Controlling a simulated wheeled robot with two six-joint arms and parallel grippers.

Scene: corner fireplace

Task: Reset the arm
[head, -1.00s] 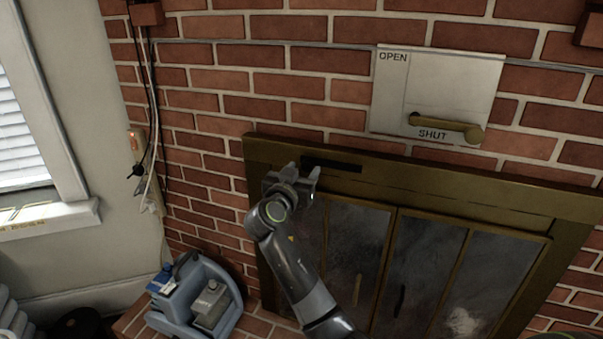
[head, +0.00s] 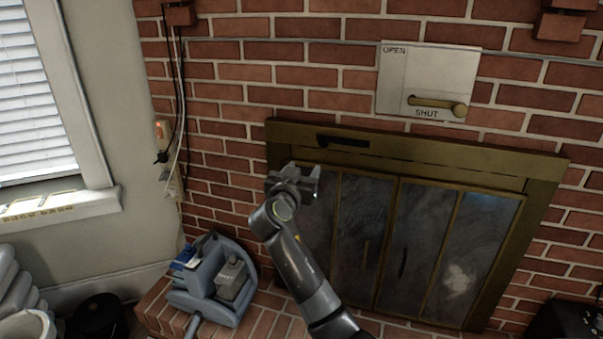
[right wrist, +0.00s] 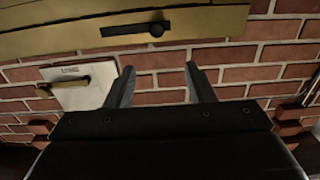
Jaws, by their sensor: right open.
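My right gripper (head: 313,180) is in front of the upper left of the brass fireplace frame (head: 420,152). Its arm comes up from the bottom of the head view. In the right wrist view the two fingers of my right gripper (right wrist: 158,80) stand apart with nothing between them, brick wall behind. A white plate (head: 396,82) marked OPEN and SHUT is on the wall above the fireplace. Its brass lever (head: 438,105) lies near the SHUT mark. The plate also shows in the right wrist view (right wrist: 75,97). My left gripper is not in view.
Glass fireplace doors (head: 370,240) stand behind my right arm. A dark slot with a knob (head: 343,141) is in the brass frame's top. A blue-grey caddy (head: 215,280) sits on the brick hearth at left. Cables (head: 180,100) hang by the window wall.

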